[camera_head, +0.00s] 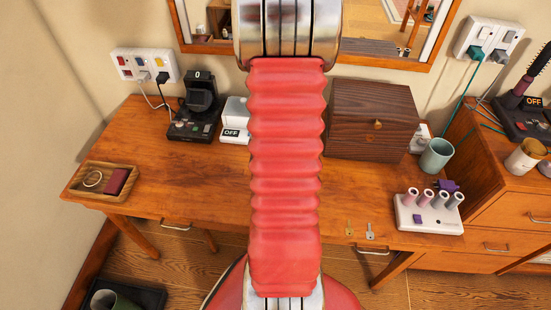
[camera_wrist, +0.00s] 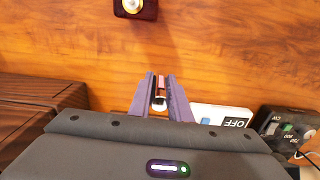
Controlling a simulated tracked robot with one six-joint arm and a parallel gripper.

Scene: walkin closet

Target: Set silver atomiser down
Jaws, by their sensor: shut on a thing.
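In the wrist view, my gripper (camera_wrist: 161,78) has two purple fingers closed on the silver atomiser (camera_wrist: 160,99), a small shiny cylinder with a bright rounded end. The fingers hide its sides. The wooden desk top (camera_wrist: 225,60) fills the background; I cannot tell whether the atomiser touches it. In the head view, my red arm covers the middle of the picture, and neither my gripper nor the atomiser shows. The desk (camera_head: 205,175) is visible on both sides of the arm.
A dark square object (camera_wrist: 135,9) with a bright round top stands on the desk. A dark wooden box (camera_head: 372,118), a white OFF device (camera_head: 236,120), a green cup (camera_head: 437,155) and a white holder (camera_head: 430,217) stand around. Bare desk lies left of my arm.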

